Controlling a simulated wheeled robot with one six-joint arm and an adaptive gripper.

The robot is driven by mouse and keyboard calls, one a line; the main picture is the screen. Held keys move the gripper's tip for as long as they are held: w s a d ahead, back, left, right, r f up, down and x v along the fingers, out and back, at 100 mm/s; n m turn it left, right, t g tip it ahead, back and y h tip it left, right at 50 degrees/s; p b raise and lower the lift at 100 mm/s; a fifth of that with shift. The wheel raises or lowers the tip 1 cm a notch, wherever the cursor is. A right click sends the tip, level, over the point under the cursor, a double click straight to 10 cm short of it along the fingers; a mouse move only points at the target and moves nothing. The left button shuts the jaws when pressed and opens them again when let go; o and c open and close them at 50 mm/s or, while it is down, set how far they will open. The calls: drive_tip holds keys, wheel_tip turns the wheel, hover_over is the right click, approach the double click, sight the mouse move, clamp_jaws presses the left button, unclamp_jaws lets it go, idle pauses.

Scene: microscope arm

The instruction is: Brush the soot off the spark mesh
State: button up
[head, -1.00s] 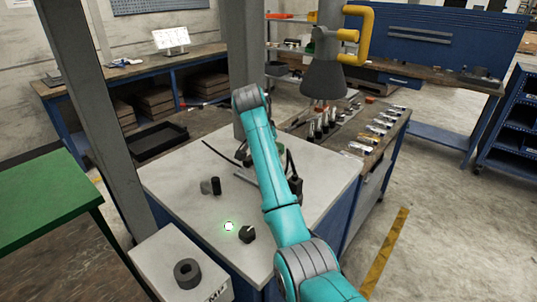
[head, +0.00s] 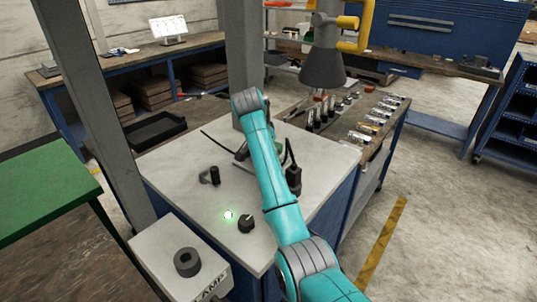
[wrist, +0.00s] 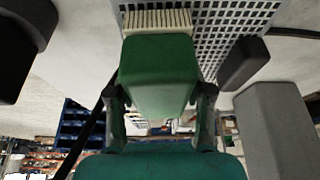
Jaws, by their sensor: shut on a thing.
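In the wrist view my gripper (wrist: 161,92) is shut on a green brush (wrist: 157,65), one finger on each side of its block. The brush's pale bristles (wrist: 157,21) point away from my gripper. The spark mesh (wrist: 228,28) is a light grid with dark square holes, behind and to the right of the bristles. The bristles overlap its edge in the picture; I cannot tell whether they touch it. No separate soot patch can be made out. In the head view my arm hides the gripper and most of the work spot.
A dark hood (head: 323,67) on a yellow arm hangs behind. A post (head: 95,110) stands at left. In the wrist view, dark blocks (wrist: 243,62) flank the mesh.

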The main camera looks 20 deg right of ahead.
drive_tip(key=shift+f, duration=0.4)
idle(0.6)
drive_tip(key=shift+w+d, duration=0.8)
drive_tip(key=shift+d, duration=0.15)
drive_tip(key=shift+d+r, duration=0.1)
drive_tip(key=shift+w+d, duration=0.8)
drive_tip(key=shift+d, duration=0.05)
drive_tip(key=shift+s+a+f, duration=0.2)
drive_tip(key=shift+s+a, duration=0.65)
drive_tip(key=shift+a, duration=0.1)
